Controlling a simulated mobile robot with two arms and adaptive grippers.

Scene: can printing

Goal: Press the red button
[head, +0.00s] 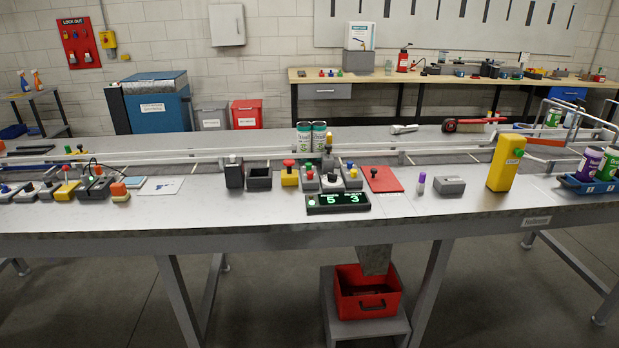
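A red mushroom-shaped button (289,163) sits on top of a yellow box (290,178) near the middle of the workbench. It stands just left of a group of grey control boxes with small green, white and coloured knobs (331,178). Its top is clear, with nothing over it. Another small reddish knob (66,168) is on a yellow box in the left row of controls. Neither of my grippers is in view.
A lit display (338,202) reading 5 and 3 lies at the workbench (240,215) front. A red clipboard-like plate (383,179) and yellow post (505,162) are to the right. Two green-white cans (304,137) stand behind. The bench front is mostly clear.

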